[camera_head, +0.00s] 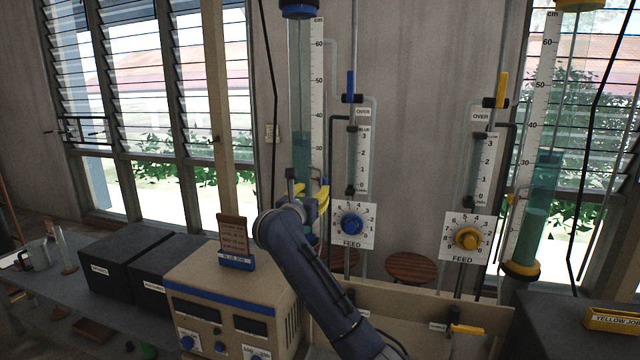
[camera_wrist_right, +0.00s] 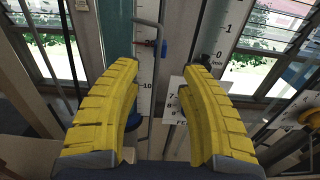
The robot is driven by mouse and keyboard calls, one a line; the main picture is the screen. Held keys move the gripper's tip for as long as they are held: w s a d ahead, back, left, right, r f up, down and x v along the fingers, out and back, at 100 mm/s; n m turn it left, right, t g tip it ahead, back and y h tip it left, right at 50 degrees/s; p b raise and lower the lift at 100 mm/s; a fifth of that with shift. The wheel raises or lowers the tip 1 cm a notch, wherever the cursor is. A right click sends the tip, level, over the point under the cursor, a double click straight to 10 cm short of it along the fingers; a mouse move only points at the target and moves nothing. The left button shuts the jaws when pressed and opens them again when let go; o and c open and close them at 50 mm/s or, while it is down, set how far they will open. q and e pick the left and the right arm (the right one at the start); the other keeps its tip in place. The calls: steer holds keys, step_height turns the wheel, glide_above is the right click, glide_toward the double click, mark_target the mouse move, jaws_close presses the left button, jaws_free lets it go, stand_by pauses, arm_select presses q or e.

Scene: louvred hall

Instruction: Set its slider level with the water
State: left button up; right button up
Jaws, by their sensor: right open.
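The blue-capped water column (camera_head: 302,90) stands left of centre in the head view, with a centimetre scale (camera_head: 317,90) along its right side. Its teal water surface shows a little below the 40 mark. My right gripper (camera_head: 311,196) is in front of its lower part, well below that surface, and hides some of the scale. In the right wrist view its yellow fingers (camera_wrist_right: 160,105) are apart and empty. Beyond them a small red and blue piece (camera_wrist_right: 163,48), perhaps the slider, sits on the scale above the 10 mark. My left gripper is not in view.
A blue feed dial (camera_head: 352,224) and a yellow feed dial (camera_head: 467,238) are on the wall. A yellow-capped column (camera_head: 541,190) stands at right. A beige box with displays (camera_head: 225,300) and black boxes (camera_head: 125,262) are at lower left. Thin pipes run beside the columns.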

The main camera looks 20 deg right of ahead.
mark_target(322, 183)
steer(key=shift+x, duration=4.05)
steer(key=shift+x, duration=0.85)
jaws_close()
steer(key=shift+r, duration=0.1)
